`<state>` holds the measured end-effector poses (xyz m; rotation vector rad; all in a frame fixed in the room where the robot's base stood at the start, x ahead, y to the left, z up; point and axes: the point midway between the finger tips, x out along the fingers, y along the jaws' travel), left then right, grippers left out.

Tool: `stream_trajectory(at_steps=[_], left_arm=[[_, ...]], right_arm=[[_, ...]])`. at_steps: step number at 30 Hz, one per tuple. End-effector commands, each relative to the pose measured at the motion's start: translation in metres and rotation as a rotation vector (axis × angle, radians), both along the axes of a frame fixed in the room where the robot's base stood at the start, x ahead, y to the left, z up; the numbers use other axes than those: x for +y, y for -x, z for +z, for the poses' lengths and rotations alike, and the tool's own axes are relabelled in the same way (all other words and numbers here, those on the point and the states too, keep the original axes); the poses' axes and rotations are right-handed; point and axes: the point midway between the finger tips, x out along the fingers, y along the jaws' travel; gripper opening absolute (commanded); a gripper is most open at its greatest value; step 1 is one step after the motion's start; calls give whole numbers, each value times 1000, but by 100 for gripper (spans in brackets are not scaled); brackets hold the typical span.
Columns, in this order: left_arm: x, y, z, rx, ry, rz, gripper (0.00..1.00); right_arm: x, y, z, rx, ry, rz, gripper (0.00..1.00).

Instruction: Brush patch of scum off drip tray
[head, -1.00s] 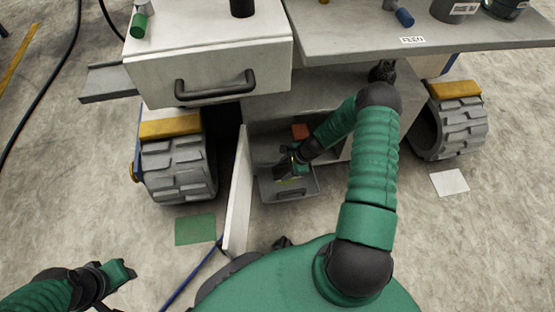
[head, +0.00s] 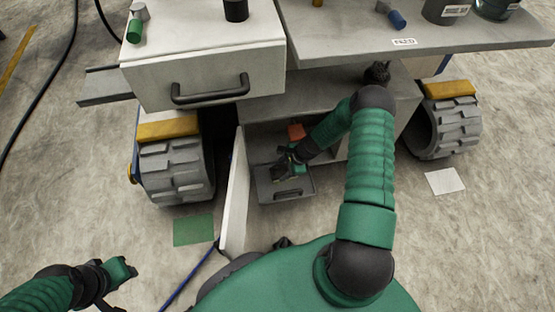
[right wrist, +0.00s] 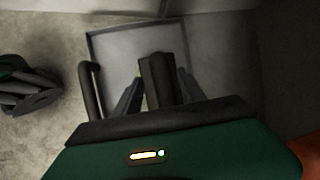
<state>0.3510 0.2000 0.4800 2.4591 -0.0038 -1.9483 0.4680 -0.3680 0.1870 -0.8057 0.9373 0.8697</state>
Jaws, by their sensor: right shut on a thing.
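The grey drip tray (head: 304,184) is a shallow pulled-out tray with a dark front handle, low in the open cabinet bay. My right gripper (head: 286,168) is inside the bay, over the tray. It is shut on a dark, blocky thing, likely the brush (right wrist: 158,75), between its fingers in the right wrist view. Its lower end is hidden, so I cannot tell whether it touches the tray. I cannot make out the scum patch. My left gripper (head: 123,270) hangs empty at lower left; its jaw gap is unclear.
An open white door (head: 236,195) stands left of the tray. A drawer with a black handle (head: 210,90) and a grey counter (head: 420,42) overhang the bay. Tracked wheels (head: 176,170) flank the cabinet.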

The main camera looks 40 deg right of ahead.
Motion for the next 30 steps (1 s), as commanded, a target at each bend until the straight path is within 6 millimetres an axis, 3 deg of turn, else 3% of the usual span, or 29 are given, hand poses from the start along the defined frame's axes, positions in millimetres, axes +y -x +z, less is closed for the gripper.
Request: stream_trajectory(at_steps=[21, 30], left_arm=[[0, 0, 58, 0, 0, -1, 36], [0, 0, 70, 0, 0, -1, 36]], right_arm=[[8, -9, 70, 0, 0, 14, 4], [9, -12, 84, 0, -1, 17, 4]])
